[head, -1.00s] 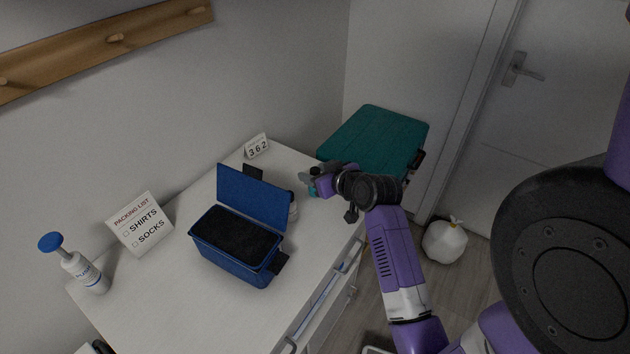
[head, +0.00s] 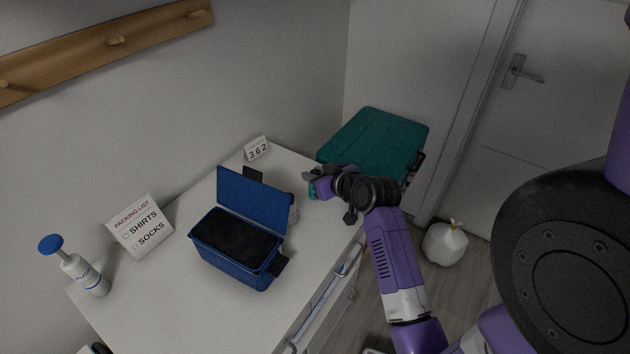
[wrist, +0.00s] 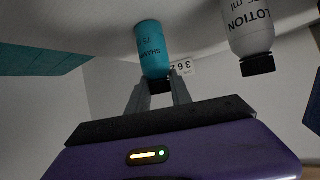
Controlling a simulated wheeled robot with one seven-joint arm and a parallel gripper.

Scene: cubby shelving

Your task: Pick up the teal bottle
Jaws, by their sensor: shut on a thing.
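The teal bottle (wrist: 151,48), labelled as shampoo, stands upright on the dresser top; the wrist view shows it upside down. My gripper (wrist: 160,84) is shut on its black cap, one finger on each side. In the head view my gripper (head: 311,176) is at the dresser's far right corner. Only a small teal part of the bottle (head: 312,191) shows there below the fingers. I cannot tell whether its base is touching the surface.
A white lotion bottle (wrist: 248,32) with a black cap stands close beside it, partly behind the open blue box (head: 236,262) in the head view. A teal suitcase (head: 372,139) is just beyond the dresser. A number sign (head: 256,148) stands at the back.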

